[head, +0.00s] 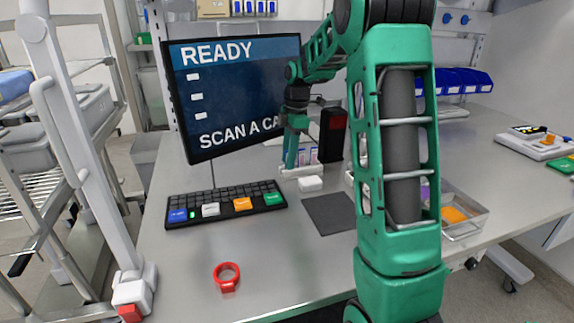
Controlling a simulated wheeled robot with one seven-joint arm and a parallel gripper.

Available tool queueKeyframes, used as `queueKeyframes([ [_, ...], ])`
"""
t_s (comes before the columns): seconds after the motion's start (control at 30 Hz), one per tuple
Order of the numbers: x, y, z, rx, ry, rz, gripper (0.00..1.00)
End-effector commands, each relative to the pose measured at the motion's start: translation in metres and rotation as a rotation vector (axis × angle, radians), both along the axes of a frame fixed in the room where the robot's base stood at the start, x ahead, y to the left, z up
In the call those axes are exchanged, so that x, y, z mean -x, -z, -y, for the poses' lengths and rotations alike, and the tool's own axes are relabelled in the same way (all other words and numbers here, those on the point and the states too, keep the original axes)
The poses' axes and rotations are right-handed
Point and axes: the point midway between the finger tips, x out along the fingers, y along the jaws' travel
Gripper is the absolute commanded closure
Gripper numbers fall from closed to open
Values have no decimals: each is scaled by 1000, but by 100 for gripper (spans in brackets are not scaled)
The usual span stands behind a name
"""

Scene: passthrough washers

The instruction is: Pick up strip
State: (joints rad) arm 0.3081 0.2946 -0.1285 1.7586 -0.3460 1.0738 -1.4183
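My gripper (291,163) points down at the back of the bench, in front of the lower right part of the monitor. It is small and seen from the side, so I cannot tell whether its fingers are open or touching anything. Right beside it stands a low white holder (297,171) with small upright white and purple-pink pieces (312,155). One of these may be the strip, but I cannot make it out for sure. My green arm hides part of the bench to the right of the holder.
A monitor (235,90) reads "READY" and "SCAN A CA…". A black keyboard (226,203), a white block (310,184), a dark mat (329,213), a red ring (227,276) and a clear tray (465,212) lie on the bench. A dark upright device (333,135) stands behind. The front left is mostly clear.

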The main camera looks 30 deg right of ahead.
Motion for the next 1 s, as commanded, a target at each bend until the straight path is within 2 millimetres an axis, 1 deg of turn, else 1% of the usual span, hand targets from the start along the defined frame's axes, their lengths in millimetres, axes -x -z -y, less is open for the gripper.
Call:
queueKeyframes([
  [0.27, 0, 3, 0, 0, 1, 1, 73],
  [0.4, 0, 3, 0, 0, 1, 1, 100],
  [0.8, 0, 1, 0, 0, 1, 1, 100],
  [0.93, -1, -11, 0, 1, 2, 3, 100],
  [1.0, -1, -23, 1, 2, 1, 3, 100],
])
